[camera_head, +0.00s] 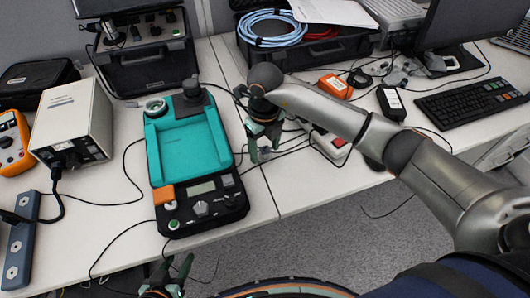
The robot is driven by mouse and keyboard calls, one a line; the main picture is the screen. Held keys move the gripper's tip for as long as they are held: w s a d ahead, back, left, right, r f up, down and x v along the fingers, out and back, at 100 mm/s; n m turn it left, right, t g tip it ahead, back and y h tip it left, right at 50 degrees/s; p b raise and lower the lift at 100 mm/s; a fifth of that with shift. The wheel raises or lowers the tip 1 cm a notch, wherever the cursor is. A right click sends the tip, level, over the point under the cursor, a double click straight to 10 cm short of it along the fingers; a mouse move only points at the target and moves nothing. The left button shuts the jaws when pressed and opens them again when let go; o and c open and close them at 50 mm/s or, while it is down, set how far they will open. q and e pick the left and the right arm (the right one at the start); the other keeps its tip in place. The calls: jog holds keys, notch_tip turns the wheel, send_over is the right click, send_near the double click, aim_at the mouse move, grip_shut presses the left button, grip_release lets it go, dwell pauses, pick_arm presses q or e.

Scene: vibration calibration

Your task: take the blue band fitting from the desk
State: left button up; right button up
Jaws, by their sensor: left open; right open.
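I cannot surely make out a blue band fitting; several small grey fittings (396,76) lie at the back right of the desk, too small to tell any bands. My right gripper (264,148) hangs open, pointing down over the desk just right of the teal device. A small greyish thing shows close by its fingertips, partly hidden, and I cannot tell what it is. My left gripper (166,284) is open at the bottom edge, in front of the desk and partly cut off by the frame.
The teal calibration device (188,145) stands left of centre. A white box (72,122), an orange multimeter (12,143) and a power strip (20,245) are at left. A case with blue and red cables (310,45) is behind. Loose black cables cross the desk (112,180). A keyboard (468,103) is at right.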

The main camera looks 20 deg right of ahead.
grip_shut()
dwell(0.4)
jog(key=shift+r, duration=0.15)
